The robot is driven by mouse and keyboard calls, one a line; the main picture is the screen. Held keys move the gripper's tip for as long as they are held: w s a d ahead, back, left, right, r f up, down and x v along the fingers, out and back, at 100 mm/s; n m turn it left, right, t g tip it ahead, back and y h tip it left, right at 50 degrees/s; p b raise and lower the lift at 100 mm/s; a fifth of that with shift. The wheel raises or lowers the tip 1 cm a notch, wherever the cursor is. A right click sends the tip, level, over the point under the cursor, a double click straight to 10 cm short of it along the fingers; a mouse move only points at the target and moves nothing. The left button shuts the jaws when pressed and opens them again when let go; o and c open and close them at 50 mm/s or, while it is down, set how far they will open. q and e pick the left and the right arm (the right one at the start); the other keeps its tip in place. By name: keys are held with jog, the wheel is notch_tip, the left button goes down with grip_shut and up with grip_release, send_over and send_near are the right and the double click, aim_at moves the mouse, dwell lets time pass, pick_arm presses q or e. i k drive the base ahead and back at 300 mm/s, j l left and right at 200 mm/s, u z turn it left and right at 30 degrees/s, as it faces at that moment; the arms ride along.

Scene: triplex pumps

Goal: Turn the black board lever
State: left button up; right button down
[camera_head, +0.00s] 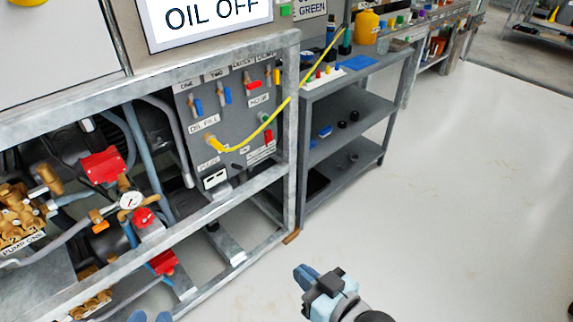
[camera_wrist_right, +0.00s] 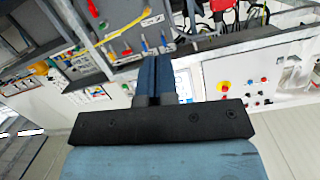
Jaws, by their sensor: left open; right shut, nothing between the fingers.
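The grey lever board (camera_head: 228,105) stands inside the metal frame in the head view. My right gripper (camera_head: 304,274) is shut and empty, well below and in front of the board, touching nothing. The wrist view shows its closed blue fingers (camera_wrist_right: 155,75), with the board (camera_wrist_right: 120,30) beyond them. I cannot pick out the dark lever there.
Two blue levers (camera_head: 197,107) and a yellow hose (camera_head: 262,126) are on the board. The frame's metal post (camera_head: 291,150) stands at the board's right. A grey shelf (camera_head: 345,125) is beside it. Open floor (camera_head: 450,200) lies to the right.

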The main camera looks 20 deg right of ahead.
aim_at(234, 166)
jog(key=i+z, duration=0.25)
jog(key=i+j, duration=0.1)
jog(key=j, duration=0.5)
jog(key=i+j, duration=0.25)
jog(key=j, duration=0.15)
jog(key=i+j, duration=0.25)
jog(key=j, duration=0.15)
